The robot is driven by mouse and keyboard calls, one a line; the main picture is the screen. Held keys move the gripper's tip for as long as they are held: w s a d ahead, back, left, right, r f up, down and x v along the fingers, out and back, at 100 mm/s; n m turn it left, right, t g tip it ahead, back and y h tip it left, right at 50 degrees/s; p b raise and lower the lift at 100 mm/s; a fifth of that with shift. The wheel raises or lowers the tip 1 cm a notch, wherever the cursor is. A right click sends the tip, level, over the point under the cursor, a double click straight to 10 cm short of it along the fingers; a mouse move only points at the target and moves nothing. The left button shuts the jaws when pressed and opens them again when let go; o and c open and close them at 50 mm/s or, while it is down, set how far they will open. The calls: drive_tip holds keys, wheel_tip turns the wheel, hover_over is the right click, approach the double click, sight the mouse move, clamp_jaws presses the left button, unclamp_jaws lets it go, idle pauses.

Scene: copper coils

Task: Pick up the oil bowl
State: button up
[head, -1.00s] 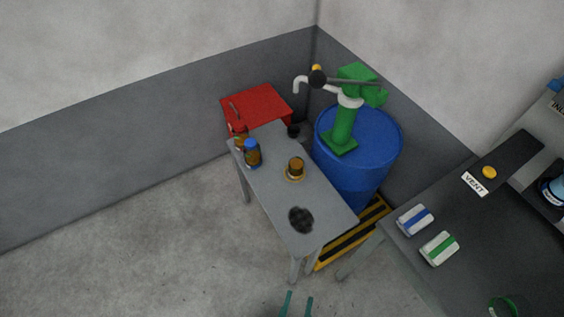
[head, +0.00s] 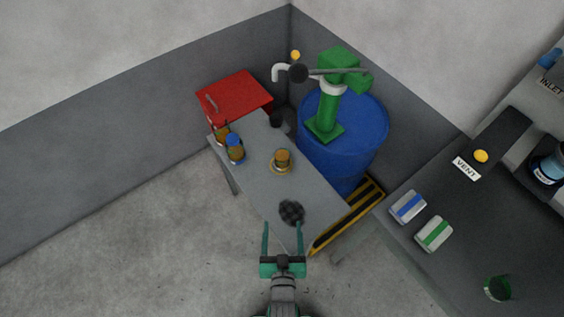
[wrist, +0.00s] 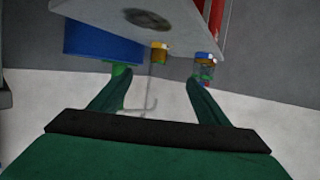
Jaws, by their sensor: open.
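An amber vessel with a wider tan rim at its base (head: 282,160) stands mid-table in the head view; it looks like the oil bowl, though I cannot be sure. It also shows in the wrist view (wrist: 159,53), where the scene appears upside down. My gripper (head: 284,226) is open and empty at the near end of the grey table (head: 255,150), its fingers pointing toward the tabletop. The amber vessel is farther along the table, clear of the fingers. In the wrist view both fingers (wrist: 158,80) are spread with nothing held between them.
A dark round patch or disc (head: 291,212) lies near my fingertips. Amber jars, one blue-capped (head: 235,149), stand at the far left, a dark cup (head: 276,119) at the back. A blue drum (head: 345,130) with a green pump is right; a red box (head: 235,95) is behind.

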drive_tip(key=x, duration=1.1)
drive_tip(key=shift+w+r, duration=0.25)
drive_tip(key=shift+w, duration=0.05)
approach(282, 152)
drive_tip(key=shift+g, duration=0.4)
drive_tip(key=x, duration=0.4)
drive_tip(key=shift+w+a+r, duration=0.1)
drive_tip(key=shift+w+r, duration=0.1)
drive_tip(key=shift+r, duration=0.1)
drive_tip(key=shift+x, duration=3.15)
drive_tip(key=shift+f, duration=0.1)
drive_tip(key=shift+c, duration=0.2)
drive_tip(key=c, duration=1.4)
drive_tip(key=shift+o, duration=0.2)
